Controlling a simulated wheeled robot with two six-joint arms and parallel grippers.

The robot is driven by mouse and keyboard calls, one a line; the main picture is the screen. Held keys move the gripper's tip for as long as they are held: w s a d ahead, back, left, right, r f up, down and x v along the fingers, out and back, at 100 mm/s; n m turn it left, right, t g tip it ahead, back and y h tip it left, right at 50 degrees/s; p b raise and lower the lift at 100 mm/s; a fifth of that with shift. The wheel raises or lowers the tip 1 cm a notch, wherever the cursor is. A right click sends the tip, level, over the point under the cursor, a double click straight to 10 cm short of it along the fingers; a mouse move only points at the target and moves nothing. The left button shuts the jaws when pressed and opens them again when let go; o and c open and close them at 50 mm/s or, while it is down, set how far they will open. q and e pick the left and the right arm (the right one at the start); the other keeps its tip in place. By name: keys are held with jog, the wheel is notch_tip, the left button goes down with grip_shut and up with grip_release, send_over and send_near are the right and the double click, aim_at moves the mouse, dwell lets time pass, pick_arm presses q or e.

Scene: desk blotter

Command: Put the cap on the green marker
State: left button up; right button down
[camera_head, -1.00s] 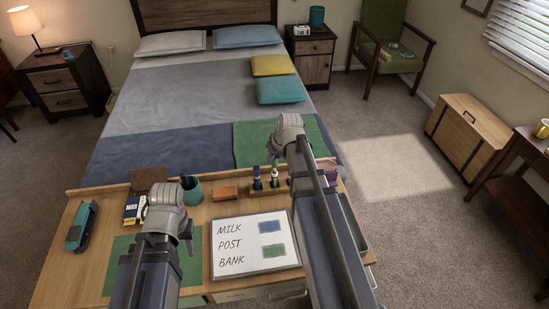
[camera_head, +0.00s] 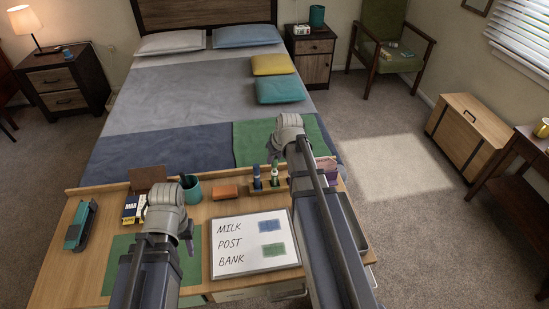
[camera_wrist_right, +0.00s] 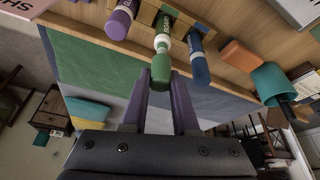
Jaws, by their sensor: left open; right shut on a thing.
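The green marker (camera_wrist_right: 164,22) stands in a wooden holder, between a purple marker (camera_wrist_right: 122,18) and a blue marker (camera_wrist_right: 199,58) in the right wrist view. The head view also shows the green marker (camera_head: 275,180) at the desk's back. My right gripper (camera_wrist_right: 161,76) is shut on the green cap (camera_wrist_right: 160,66), which is in line with the marker's tip. A pale band shows between cap and barrel; I cannot tell whether the cap is fully seated. My left gripper (camera_head: 188,244) is open above the green blotter (camera_head: 191,268), well away from the holder.
A whiteboard (camera_head: 240,262) with writing lies at the desk's front middle. An orange block (camera_head: 225,192) and a teal pen cup (camera_head: 193,193) stand left of the holder. A teal stapler (camera_head: 80,228) lies at far left, with small boxes (camera_head: 134,209) nearer the middle.

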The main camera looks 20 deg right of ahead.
aim_at(276, 159)
jog(key=shift+f+b, duration=1.1)
jog(key=shift+f, duration=0.05)
jog(key=c, duration=0.6)
grip_release()
jog(key=shift+r, duration=0.15)
jog(key=p+v, duration=0.7)
jog(key=shift+s+r, duration=0.15)
jog(key=shift+r, duration=0.1)
